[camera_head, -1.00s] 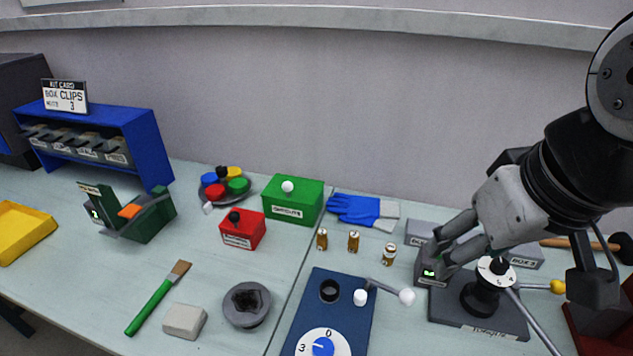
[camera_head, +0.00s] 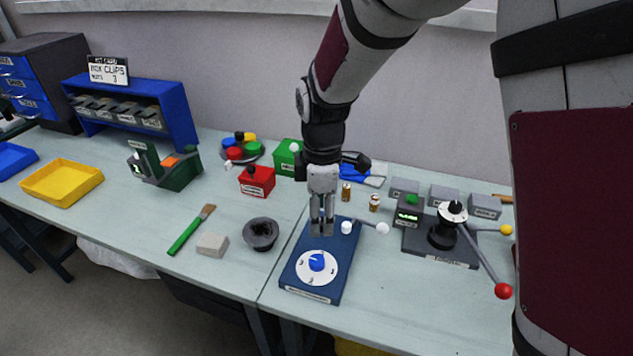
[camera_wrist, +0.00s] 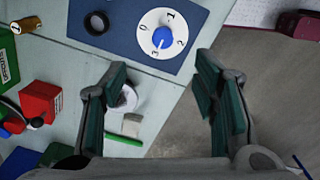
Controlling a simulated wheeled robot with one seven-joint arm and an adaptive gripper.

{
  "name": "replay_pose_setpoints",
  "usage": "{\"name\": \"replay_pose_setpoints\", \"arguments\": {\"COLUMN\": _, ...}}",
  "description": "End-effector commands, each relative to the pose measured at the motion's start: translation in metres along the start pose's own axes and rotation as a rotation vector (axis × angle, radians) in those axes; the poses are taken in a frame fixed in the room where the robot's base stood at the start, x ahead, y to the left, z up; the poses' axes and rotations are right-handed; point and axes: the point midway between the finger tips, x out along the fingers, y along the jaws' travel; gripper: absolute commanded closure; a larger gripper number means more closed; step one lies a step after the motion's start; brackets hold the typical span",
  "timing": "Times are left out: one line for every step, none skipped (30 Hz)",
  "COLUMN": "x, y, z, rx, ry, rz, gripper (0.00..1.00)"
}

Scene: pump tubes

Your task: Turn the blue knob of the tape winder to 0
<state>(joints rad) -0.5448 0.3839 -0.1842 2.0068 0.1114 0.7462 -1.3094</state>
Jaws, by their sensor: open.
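The tape winder is a dark blue plate (camera_head: 293,282), also in the wrist view (camera_wrist: 118,42). It carries a white dial (camera_head: 303,273) with a blue knob (camera_head: 316,261). In the wrist view the dial (camera_wrist: 146,20) reads 0, 1, 2 and 3 around the blue knob (camera_wrist: 164,37). The knob's pale mark appears to point toward 3. My gripper (camera_head: 321,230) points down above the plate, behind the knob in the head view. In the wrist view my gripper (camera_wrist: 162,72) has its fingers wide apart and empty, with the knob beyond the fingertips.
A black ring (camera_head: 326,229) and a white-tipped crank (camera_head: 382,228) are at the plate's far end. A grey round dish (camera_head: 261,234), pale block (camera_head: 212,245) and brush (camera_head: 186,237) lie left. A lever stand (camera_head: 440,252) stands right.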

Motion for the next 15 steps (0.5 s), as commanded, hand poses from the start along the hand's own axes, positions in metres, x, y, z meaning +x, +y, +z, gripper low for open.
{"name": "replay_pose_setpoints", "arguments": {"x": 0.005, "y": 0.0, "z": -0.004, "rx": -0.027, "ry": -0.006, "rz": -0.007, "gripper": 0.45}}
{"name": "replay_pose_setpoints", "arguments": {"x": 0.007, "y": 0.0, "z": -0.005, "rx": -0.039, "ry": -0.009, "rz": -0.009, "gripper": 0.45}}
{"name": "replay_pose_setpoints", "arguments": {"x": 0.01, "y": 0.001, "z": -0.006, "rx": -0.05, "ry": -0.01, "rz": -0.01, "gripper": 0.45}}
{"name": "replay_pose_setpoints", "arguments": {"x": 0.011, "y": 0.001, "z": -0.007, "rx": -0.056, "ry": -0.011, "rz": -0.011, "gripper": 0.45}}
{"name": "replay_pose_setpoints", "arguments": {"x": 0.013, "y": 0.001, "z": -0.007, "rx": -0.06, "ry": -0.012, "rz": -0.012, "gripper": 0.45}}
{"name": "replay_pose_setpoints", "arguments": {"x": 0.016, "y": 0.001, "z": -0.007, "rx": -0.062, "ry": -0.012, "rz": -0.013, "gripper": 0.45}}
{"name": "replay_pose_setpoints", "arguments": {"x": 0.018, "y": 0.001, "z": -0.007, "rx": -0.062, "ry": -0.012, "rz": -0.013, "gripper": 0.45}}
{"name": "replay_pose_setpoints", "arguments": {"x": 0.021, "y": 0.001, "z": -0.007, "rx": -0.061, "ry": -0.012, "rz": -0.013, "gripper": 0.45}}
{"name": "replay_pose_setpoints", "arguments": {"x": 0.025, "y": 0.0, "z": -0.007, "rx": -0.06, "ry": -0.012, "rz": -0.014, "gripper": 0.45}}
{"name": "replay_pose_setpoints", "arguments": {"x": 0.029, "y": 0.0, "z": -0.007, "rx": -0.06, "ry": -0.013, "rz": -0.015, "gripper": 0.45}}
{"name": "replay_pose_setpoints", "arguments": {"x": 0.034, "y": 0.0, "z": -0.007, "rx": -0.059, "ry": -0.013, "rz": -0.015, "gripper": 0.45}}
{"name": "replay_pose_setpoints", "arguments": {"x": 0.041, "y": -0.001, "z": -0.006, "rx": -0.06, "ry": -0.014, "rz": -0.016, "gripper": 0.45}}
{"name": "replay_pose_setpoints", "arguments": {"x": 0.046, "y": -0.001, "z": -0.006, "rx": -0.06, "ry": -0.014, "rz": -0.015, "gripper": 0.45}}
{"name": "replay_pose_setpoints", "arguments": {"x": 0.052, "y": -0.001, "z": -0.006, "rx": -0.059, "ry": -0.014, "rz": -0.016, "gripper": 0.45}}
{"name": "replay_pose_setpoints", "arguments": {"x": 0.059, "y": -0.001, "z": -0.006, "rx": -0.058, "ry": -0.013, "rz": -0.015, "gripper": 0.45}}
